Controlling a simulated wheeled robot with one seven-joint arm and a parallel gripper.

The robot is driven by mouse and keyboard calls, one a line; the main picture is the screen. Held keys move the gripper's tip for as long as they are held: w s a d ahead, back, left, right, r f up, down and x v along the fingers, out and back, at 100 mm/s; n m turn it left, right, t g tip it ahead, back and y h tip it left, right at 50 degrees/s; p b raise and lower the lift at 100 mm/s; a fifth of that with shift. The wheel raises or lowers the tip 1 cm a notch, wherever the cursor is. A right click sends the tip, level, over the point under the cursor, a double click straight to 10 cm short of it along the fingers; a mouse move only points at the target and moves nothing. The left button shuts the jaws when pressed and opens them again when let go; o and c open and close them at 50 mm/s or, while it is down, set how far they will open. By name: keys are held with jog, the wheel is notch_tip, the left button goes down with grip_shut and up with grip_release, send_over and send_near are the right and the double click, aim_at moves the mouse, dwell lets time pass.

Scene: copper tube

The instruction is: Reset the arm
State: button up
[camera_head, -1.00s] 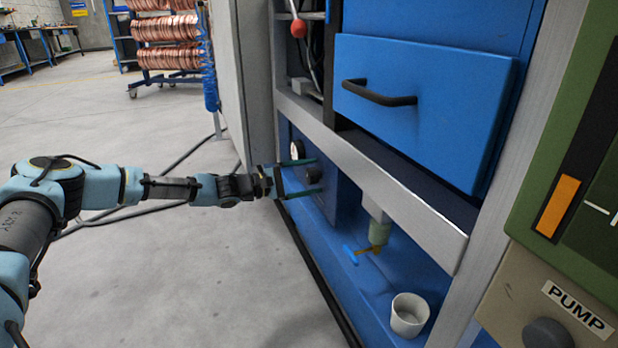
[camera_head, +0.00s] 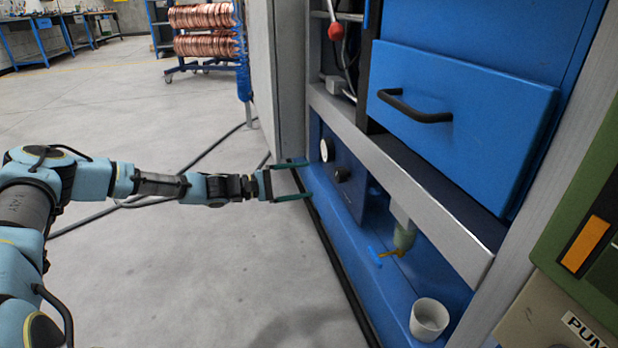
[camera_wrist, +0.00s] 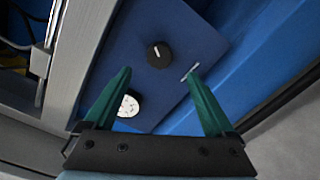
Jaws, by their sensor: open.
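My gripper (camera_head: 307,179) is open and empty, with green fingers pointing right toward the blue lower bay of the machine. In the wrist view my gripper (camera_wrist: 160,100) shows its two fingers spread apart. Beyond them is a dark blue panel (camera_head: 352,195) with a black knob (camera_head: 342,174) and a round white gauge (camera_head: 326,150). The knob also shows in the wrist view (camera_wrist: 159,54), and the gauge is partly beside the left finger (camera_wrist: 128,106). The fingers hold nothing, and I see no contact with the panel.
A blue drawer (camera_head: 462,125) with a black handle sits above the grey crossbar (camera_head: 400,185). A valve (camera_head: 403,238) hangs over the blue ledge, near a white cup (camera_head: 429,319). A red-knobbed lever (camera_head: 336,31) is higher up. Open floor (camera_head: 200,280) lies left of the machine.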

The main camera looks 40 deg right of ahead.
dwell(0.5)
jog(key=s+a+f+m+t+y+p, duration=0.15)
jog(key=a+y, duration=0.35)
jog(key=a, duration=0.5)
jog(key=s+a+m+y, duration=0.25)
jog(key=a+y, duration=0.35)
jog(key=a, duration=0.5)
jog(key=s+a+r+t+y, duration=0.1)
jog(key=a+r+t+y, duration=0.1)
jog(key=a+r, duration=0.5)
jog(key=a+r+n+t+y+p, duration=0.1)
jog(key=a+r+t+y, duration=0.15)
jog(key=a, duration=0.95)
jog(key=s+a+r+t+y, duration=0.1)
jog(key=a+r+t, duration=0.1)
jog(key=a+r, duration=0.55)
notch_tip(320, 180, up, 36)
jog(key=a+p, duration=0.1)
jog(key=p, duration=3.7)
jog(key=shift+a+r, duration=0.25)
jog(key=shift+a, duration=0.15)
